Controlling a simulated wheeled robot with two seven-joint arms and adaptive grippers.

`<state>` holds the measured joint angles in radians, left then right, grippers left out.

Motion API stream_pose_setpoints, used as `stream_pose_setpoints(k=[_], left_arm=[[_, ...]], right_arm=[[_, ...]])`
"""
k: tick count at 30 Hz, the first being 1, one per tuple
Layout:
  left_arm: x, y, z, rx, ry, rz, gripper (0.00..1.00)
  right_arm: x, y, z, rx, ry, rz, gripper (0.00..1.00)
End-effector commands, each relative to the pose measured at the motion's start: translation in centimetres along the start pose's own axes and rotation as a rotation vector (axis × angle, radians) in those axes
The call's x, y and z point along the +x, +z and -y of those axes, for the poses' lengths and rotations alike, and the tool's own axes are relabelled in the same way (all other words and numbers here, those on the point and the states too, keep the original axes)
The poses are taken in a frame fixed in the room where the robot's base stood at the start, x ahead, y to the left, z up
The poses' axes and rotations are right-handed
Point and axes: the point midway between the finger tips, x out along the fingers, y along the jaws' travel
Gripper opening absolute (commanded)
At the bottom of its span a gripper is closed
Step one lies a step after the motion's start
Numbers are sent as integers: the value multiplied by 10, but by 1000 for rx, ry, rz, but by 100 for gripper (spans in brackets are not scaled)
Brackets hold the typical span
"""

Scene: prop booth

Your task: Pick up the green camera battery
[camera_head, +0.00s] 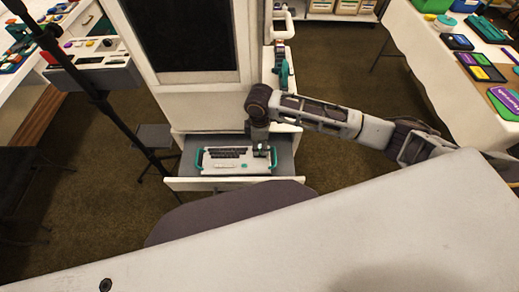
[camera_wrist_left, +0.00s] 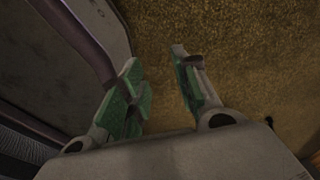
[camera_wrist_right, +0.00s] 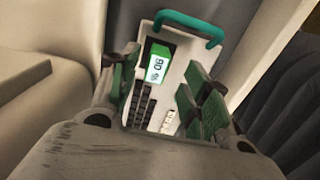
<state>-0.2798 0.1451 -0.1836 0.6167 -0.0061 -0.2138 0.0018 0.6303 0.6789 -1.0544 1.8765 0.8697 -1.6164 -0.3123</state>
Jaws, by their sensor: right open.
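The green battery (camera_wrist_right: 160,62), with a white label reading what looks like 90, lies at one end of a white tray (camera_wrist_right: 178,75) in the right wrist view. My right gripper (camera_wrist_right: 163,72) is open, with its fingers spread on either side of the battery's line and apart from it. In the head view, my right gripper (camera_head: 261,149) hangs over the right end of the tray (camera_head: 225,163), hiding the battery there. My left gripper (camera_wrist_left: 160,66) is open and empty over the brown carpet in the left wrist view; it does not show in the head view.
The tray has teal handles and dark rows, and sits in an open drawer (camera_head: 178,183) of a white cabinet (camera_head: 205,103). A dark pole (camera_head: 95,92) stands left. Tables with props stand left and right (camera_head: 425,55).

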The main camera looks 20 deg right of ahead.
Motion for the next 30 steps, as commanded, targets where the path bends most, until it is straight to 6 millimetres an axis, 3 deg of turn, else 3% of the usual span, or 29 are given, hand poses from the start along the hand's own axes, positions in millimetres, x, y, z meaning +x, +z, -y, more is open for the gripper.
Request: stream_pose_setpoints(k=[10,26,30], left_arm=[[4,-9,5,1,-5,-12,31],[4,-7,12,3,-13,-10,31],[4,-5,10,2,-10,-7,31]], right_arm=[[36,0,-4,-1,0,1,47],[38,0,-4,-1,1,1,47],[38,-1,-4,-1,1,1,31]])
